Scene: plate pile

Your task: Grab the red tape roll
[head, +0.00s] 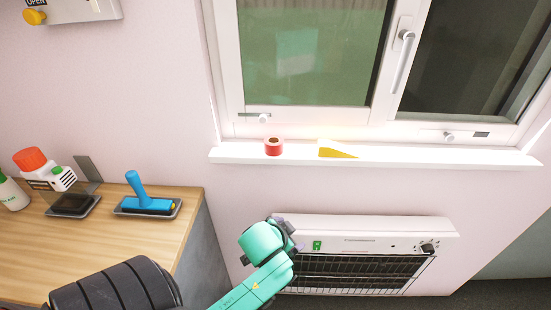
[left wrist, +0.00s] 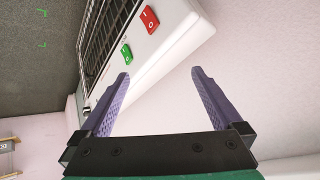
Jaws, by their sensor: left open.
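The red tape roll (head: 273,147) stands on the white window sill (head: 420,158), towards its left end. My left arm comes in from the bottom of the head view, and its gripper (head: 290,232) is below the sill, in front of the wall heater. In the left wrist view the two purple fingers of my left gripper (left wrist: 160,78) are spread apart with nothing between them. The tape roll does not show in the left wrist view. My right gripper is in neither view.
A yellow wedge-shaped object (head: 337,153) lies on the sill right of the roll. The wall heater (head: 365,225) is under the sill; its switches (left wrist: 138,35) show close to the fingers. A wooden counter (head: 130,240) at left holds a blue-handled tool (head: 140,195) and other items.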

